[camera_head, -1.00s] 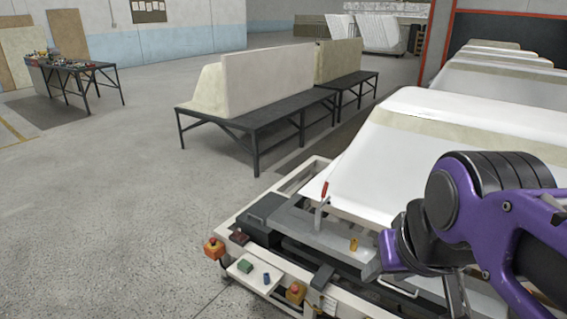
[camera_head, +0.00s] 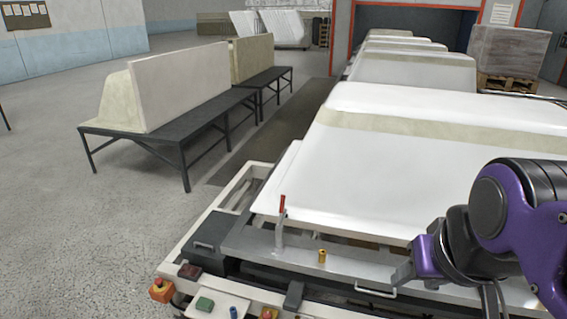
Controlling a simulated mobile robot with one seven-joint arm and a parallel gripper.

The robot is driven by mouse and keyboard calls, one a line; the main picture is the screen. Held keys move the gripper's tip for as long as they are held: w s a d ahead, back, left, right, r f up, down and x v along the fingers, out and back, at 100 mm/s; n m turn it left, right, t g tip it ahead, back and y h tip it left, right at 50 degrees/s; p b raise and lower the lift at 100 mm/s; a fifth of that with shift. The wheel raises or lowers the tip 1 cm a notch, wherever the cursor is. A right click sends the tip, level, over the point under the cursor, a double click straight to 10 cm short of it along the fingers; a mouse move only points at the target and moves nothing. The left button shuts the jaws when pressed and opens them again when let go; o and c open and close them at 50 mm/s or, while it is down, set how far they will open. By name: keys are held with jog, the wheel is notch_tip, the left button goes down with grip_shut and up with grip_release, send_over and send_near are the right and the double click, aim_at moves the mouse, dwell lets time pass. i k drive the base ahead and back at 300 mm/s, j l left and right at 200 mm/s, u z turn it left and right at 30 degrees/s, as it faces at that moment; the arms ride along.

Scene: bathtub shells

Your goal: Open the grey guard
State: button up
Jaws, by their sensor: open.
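The grey guard (camera_head: 335,264) is a long flat metal bar along the front of the machine, below the large white tub shell (camera_head: 420,165). It lies flat, and a thin pale handle (camera_head: 375,293) shows on its front edge. A red-tipped lever (camera_head: 281,222) stands upright near its left end, with a small brass knob (camera_head: 322,256) to the right. My gripper (camera_head: 492,298) is at the lower right, to the right of the handle and apart from it. The guard's right end is hidden behind my arm.
Control buttons, including a red-and-yellow stop button (camera_head: 161,290), line the machine's front left corner. More white shells (camera_head: 415,72) stand behind. A dark table (camera_head: 185,125) with pale shells is at the left. The floor between and in front is clear.

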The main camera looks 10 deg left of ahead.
aim_at(203, 247)
jog(key=i+j+z, duration=0.15)
jog(key=j+z, duration=0.15)
jog(key=j, duration=0.5)
jog(key=j+z, duration=0.25)
jog(key=j, duration=0.55)
jog(key=j+z, duration=0.2)
jog(key=j, duration=2.25)
jog(key=k+l+z, duration=0.1)
jog(key=l+z, duration=0.2)
jog(key=k+l+z, duration=0.1)
jog(key=l+z, duration=0.15)
jog(key=i+j+u, duration=0.1)
jog(key=j+u, duration=0.3)
jog(key=j, duration=0.3)
